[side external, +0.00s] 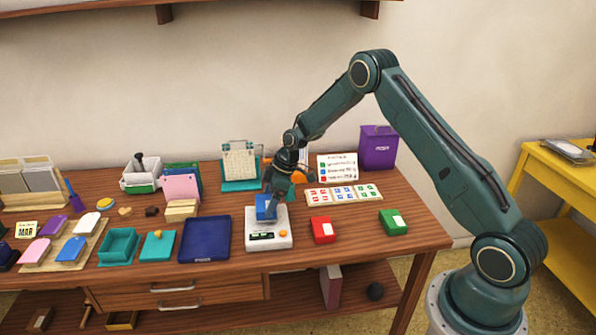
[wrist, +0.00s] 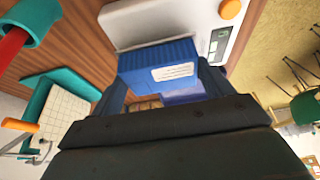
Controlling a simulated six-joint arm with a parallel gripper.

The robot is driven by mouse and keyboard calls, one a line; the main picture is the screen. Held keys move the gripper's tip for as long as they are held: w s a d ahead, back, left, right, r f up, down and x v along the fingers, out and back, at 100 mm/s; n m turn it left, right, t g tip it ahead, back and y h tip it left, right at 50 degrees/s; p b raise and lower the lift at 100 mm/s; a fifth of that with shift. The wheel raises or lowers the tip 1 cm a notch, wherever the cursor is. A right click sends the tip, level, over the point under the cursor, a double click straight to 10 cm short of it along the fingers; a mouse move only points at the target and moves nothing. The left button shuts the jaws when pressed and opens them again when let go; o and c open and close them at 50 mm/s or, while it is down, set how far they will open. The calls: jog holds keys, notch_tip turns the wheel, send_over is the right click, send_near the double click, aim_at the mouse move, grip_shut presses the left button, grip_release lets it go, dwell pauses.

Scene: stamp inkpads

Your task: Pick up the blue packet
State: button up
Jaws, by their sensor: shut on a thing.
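The blue packet (side external: 266,208) is at the white scale (side external: 268,239), over its back part in the side view. In the wrist view the blue packet (wrist: 160,65) shows a white label and sits between the two fingers. My gripper (side external: 275,195) points down from above and is shut on the blue packet. The gripper (wrist: 165,90) hides the packet's near part in the wrist view. The scale (wrist: 185,25) lies close beyond the packet there. I cannot tell whether the packet touches the scale's plate.
A red packet (side external: 322,230) and a green packet (side external: 393,222) lie right of the scale. A card with coloured squares (side external: 343,194) lies behind them. A dark blue tray (side external: 205,239) is close on the left. A purple bin (side external: 378,148) stands at the back right.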

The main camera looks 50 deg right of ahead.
notch_tip(320, 180, up, 20)
dwell(0.6)
jog(key=shift+a+f, duration=0.1)
dwell(0.4)
send_over(215, 239)
jog(key=s+d, duration=0.1)
notch_tip(215, 239, down, 5)
notch_tip(215, 239, down, 15)
jog(key=shift+s+d+f, duration=0.1)
jog(key=shift+d+f, duration=0.05)
jog(key=shift+f, duration=0.05)
dwell(0.4)
jog(key=shift+f, duration=0.1)
jog(key=shift+f, duration=2)
jog(key=shift+f, duration=0.15)
jog(key=o, duration=1.1)
jog(key=shift+c, duration=0.2)
